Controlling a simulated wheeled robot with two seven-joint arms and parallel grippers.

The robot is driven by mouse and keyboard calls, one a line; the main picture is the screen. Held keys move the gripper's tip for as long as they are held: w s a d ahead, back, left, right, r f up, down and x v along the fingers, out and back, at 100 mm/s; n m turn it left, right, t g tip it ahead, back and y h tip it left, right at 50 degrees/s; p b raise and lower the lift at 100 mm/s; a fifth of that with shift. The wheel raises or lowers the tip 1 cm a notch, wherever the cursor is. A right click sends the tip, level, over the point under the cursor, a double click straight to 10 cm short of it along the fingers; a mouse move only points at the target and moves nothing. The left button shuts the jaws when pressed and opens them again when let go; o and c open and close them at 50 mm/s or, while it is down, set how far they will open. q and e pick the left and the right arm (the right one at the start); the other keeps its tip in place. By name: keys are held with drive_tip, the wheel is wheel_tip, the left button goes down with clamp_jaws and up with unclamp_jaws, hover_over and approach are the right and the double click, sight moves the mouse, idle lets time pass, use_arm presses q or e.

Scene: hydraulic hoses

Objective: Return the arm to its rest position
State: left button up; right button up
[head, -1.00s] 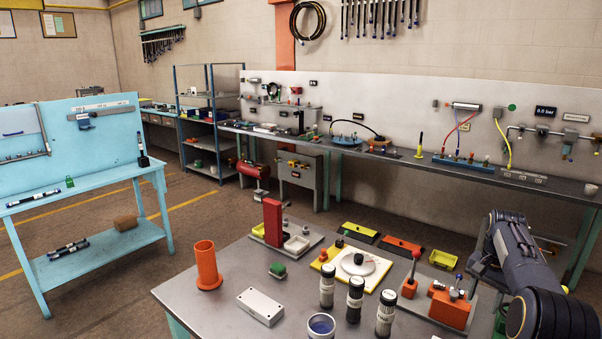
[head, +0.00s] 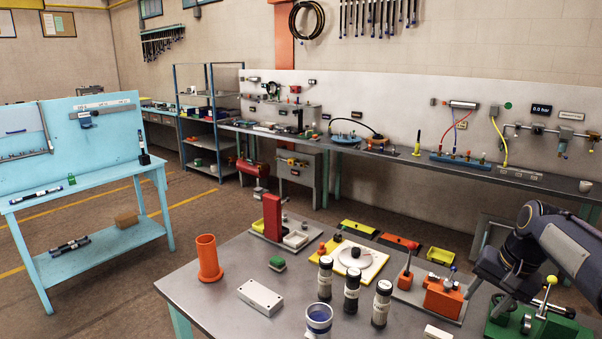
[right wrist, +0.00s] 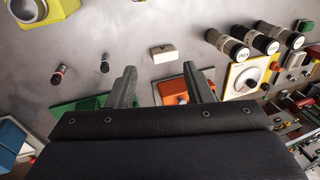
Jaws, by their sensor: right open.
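My right arm (head: 572,243) comes in from the right edge in the head view. Its dark gripper (head: 494,280) hangs over the right part of the grey table (head: 215,307), near the orange block with a red-knobbed lever (head: 443,296) and the green fixture (head: 530,327). In the right wrist view the two fingers of my right gripper (right wrist: 162,80) stand wide apart with nothing between them. A white block (right wrist: 163,52) lies beyond the fingertips. The orange block (right wrist: 175,92) is partly hidden behind the right finger. My left gripper is not in view.
Black-and-white cylinders (head: 351,293), a blue-filled cup (head: 319,317), a white box (head: 260,297) and an orange tube (head: 209,258) stand on the table. A long wall bench (head: 460,172) runs behind. A blue bench (head: 100,190) is at left, with open floor between.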

drive_tip(key=s+a+r+n+t+y, duration=0.1)
drive_tip(key=s+a+r+n+t, duration=0.15)
drive_tip(key=s+a, duration=0.95)
drive_tip(key=s+a+f+n, duration=0.2)
drive_tip(key=s+a+f, duration=0.2)
drive_tip(key=s, duration=0.2)
drive_tip(key=s+a+f+n+y, duration=0.1)
drive_tip(key=s+a+f+n, duration=0.1)
drive_tip(key=s+a+f, duration=0.2)
drive_tip(key=s, duration=0.3)
drive_tip(key=shift+t, duration=0.35)
drive_tip(key=shift+s+f, duration=0.1)
